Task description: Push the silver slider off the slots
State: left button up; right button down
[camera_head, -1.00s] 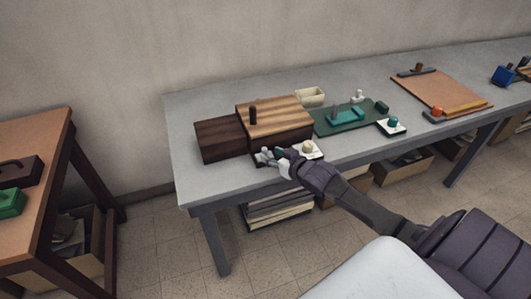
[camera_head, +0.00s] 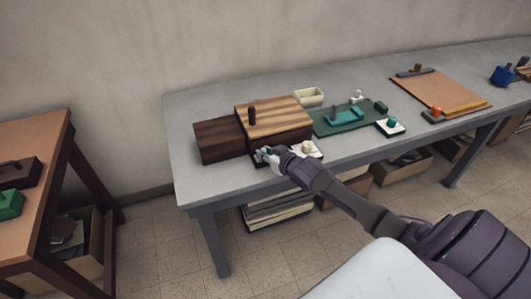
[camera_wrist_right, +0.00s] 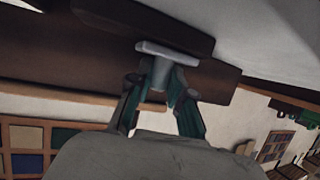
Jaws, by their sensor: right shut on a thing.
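The silver slider (camera_wrist_right: 167,48) shows in the right wrist view as a pale grey bar with a short post, against dark brown wood. My right gripper's teal fingertips (camera_wrist_right: 160,82) close on the post from both sides. In the head view my right gripper (camera_head: 265,154) is at the front of the striped wooden box (camera_head: 280,116), low near the table's front edge. The slider is too small there to tell apart from the fingers. The slots cannot be made out. A dark brown block (camera_head: 219,140) joins the box's left side. My left gripper is not in view.
A dark knob (camera_head: 252,116) stands on the box. A white plate with a cream knob (camera_head: 307,148) lies right of my gripper. A green board (camera_head: 340,120) and an open cream bin (camera_head: 309,97) are farther right and behind. The grey table (camera_head: 188,178) is bare at front left.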

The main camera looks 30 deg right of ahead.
aim_at(275, 145)
jog(key=d, duration=0.2)
jog(key=s+d, duration=0.1)
jog(key=d, duration=0.2)
jog(key=shift+s+d+p, duration=0.1)
jog(key=shift+d+p, duration=0.05)
jog(key=shift+p, duration=0.25)
jog(key=c, duration=1.1)
grip_release()
jog(key=shift+d, duration=0.15)
jog(key=shift+o, duration=0.2)
jog(key=shift+s+r, duration=0.1)
jog(key=shift+s, duration=0.4)
jog(key=v, duration=1.1)
jog(key=shift+r, duration=0.15)
